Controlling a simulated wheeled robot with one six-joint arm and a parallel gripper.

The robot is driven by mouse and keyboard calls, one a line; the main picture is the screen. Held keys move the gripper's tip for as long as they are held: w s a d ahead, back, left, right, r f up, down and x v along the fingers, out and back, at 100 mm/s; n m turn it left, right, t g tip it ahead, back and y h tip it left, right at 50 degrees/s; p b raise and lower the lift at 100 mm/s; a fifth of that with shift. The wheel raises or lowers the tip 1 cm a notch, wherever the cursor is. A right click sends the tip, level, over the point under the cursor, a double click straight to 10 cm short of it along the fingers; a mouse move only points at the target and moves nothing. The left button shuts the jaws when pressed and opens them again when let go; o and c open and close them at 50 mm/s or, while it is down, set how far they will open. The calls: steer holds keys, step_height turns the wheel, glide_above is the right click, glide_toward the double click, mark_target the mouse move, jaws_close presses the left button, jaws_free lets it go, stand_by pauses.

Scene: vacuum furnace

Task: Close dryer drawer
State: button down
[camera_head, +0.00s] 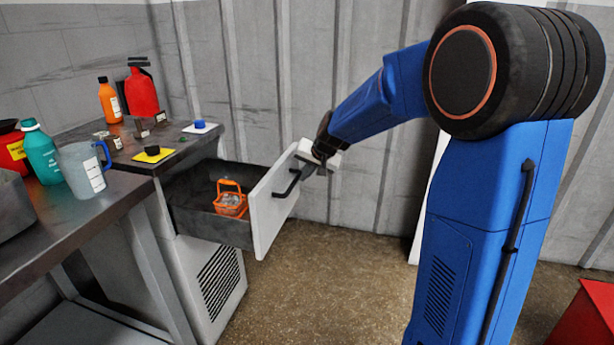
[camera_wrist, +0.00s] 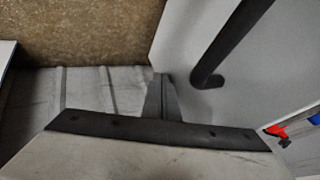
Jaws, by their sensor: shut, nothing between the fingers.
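The dryer drawer (camera_head: 262,222) is pulled out from the dryer cabinet (camera_head: 215,280), with its white front panel facing right. A dark handle (camera_head: 288,185) is fixed on the front, and it also shows large in the wrist view (camera_wrist: 230,50). An orange basket (camera_head: 230,200) with greyish contents sits inside the drawer. My gripper (camera_head: 307,170) is shut and empty, close to the upper right part of the drawer front beside the handle. In the wrist view my gripper's fingers (camera_wrist: 160,100) are together near the white panel; I cannot tell whether they touch it.
The dryer top holds a red extinguisher-like bottle (camera_head: 141,92), an orange bottle (camera_head: 109,100) and small yellow and white pads. A bench (camera_head: 95,215) at left carries a teal bottle (camera_head: 42,152) and a jug (camera_head: 82,170). Open floor (camera_head: 330,280) lies right of the drawer; a red box (camera_head: 585,320) stands lower right.

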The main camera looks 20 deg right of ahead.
mark_target(229, 167)
steer(key=shift+a, duration=0.1)
steer(key=w+a, duration=0.5)
steer(key=a, duration=0.2)
steer(key=w+a, duration=0.5)
steer(key=a, duration=0.2)
steer(key=w+a, duration=0.5)
steer(key=a, duration=0.2)
steer(key=shift+w+a, duration=0.15)
steer(key=shift+w, duration=0.2)
steer(key=shift+w+a+r, duration=0.1)
steer(key=shift+w+a, duration=0.1)
steer(key=shift+a, duration=0.25)
